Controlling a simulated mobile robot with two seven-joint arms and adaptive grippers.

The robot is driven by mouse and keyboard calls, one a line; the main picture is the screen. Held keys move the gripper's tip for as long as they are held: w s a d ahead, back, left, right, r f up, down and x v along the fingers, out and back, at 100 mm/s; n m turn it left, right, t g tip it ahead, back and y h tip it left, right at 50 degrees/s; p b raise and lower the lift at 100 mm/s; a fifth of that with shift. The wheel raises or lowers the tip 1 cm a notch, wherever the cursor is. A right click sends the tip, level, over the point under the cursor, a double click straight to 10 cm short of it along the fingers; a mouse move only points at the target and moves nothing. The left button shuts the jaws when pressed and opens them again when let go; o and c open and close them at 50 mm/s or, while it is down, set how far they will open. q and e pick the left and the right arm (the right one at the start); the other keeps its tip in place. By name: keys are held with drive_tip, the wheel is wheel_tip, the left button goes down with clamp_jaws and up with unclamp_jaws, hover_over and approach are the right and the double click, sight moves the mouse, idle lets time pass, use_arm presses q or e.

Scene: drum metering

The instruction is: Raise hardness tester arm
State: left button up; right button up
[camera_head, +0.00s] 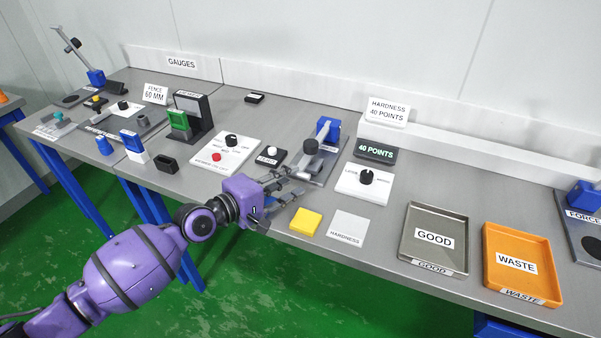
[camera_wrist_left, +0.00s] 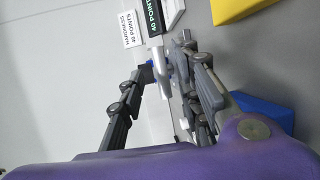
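The hardness tester stands at the middle of the bench, with a blue post (camera_head: 332,131) on a grey base plate. Its light grey arm (camera_head: 322,131) reaches from the post toward a dark grey head (camera_head: 311,146); in the head view the arm looks lowered. In the left wrist view a silver bar-like part of the tester (camera_wrist_left: 162,72) lies between my fingers. My left gripper (camera_head: 299,180) is in front of the tester, its fingers spread; the wrist view also shows the gripper (camera_wrist_left: 166,58) open. I cannot tell whether a finger touches the tester. My right gripper is out of view.
A black "40 POINTS" display (camera_head: 376,152) and a white box with a black knob (camera_head: 364,185) stand right of the tester. A yellow block (camera_head: 306,221) and a white hardness pad (camera_head: 348,229) lie in front. A grey GOOD tray (camera_head: 434,216) and orange WASTE tray (camera_head: 520,240) are farther right.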

sight(297, 176)
use_arm(q)
drive_tip(key=x, duration=0.4)
drive_tip(key=shift+w+d, duration=0.15)
drive_tip(key=shift+f, duration=0.15)
clamp_jaws()
